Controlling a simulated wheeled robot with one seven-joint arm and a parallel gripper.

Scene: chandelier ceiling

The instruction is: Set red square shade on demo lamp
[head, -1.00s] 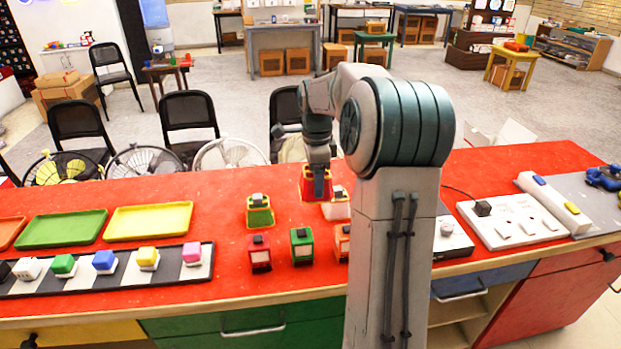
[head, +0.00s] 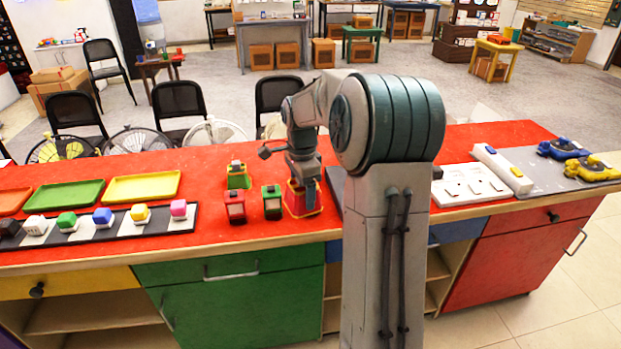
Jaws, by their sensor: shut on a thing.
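A red square shade (head: 304,205) with a yellow rim is at the right end of a row of small lamps on the red counter. My gripper (head: 304,181) points down and is shut on the shade's upper part. The shade's lower edge is at or just above the counter. I cannot tell whether a lamp is inside it. Left of it stand a small green lamp (head: 271,202) and a small red lamp (head: 235,207). A green shaded lamp (head: 238,175) stands behind them. My gripper and arm hide what is behind the shade, and no demo lamp is clearly visible.
Green (head: 68,195) and yellow (head: 142,186) trays lie at left, behind a striped board (head: 120,232) with several coloured blocks. A white panel (head: 470,184) and a grey mat (head: 540,183) with blue and yellow devices lie at right. Chairs and fans stand behind the counter.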

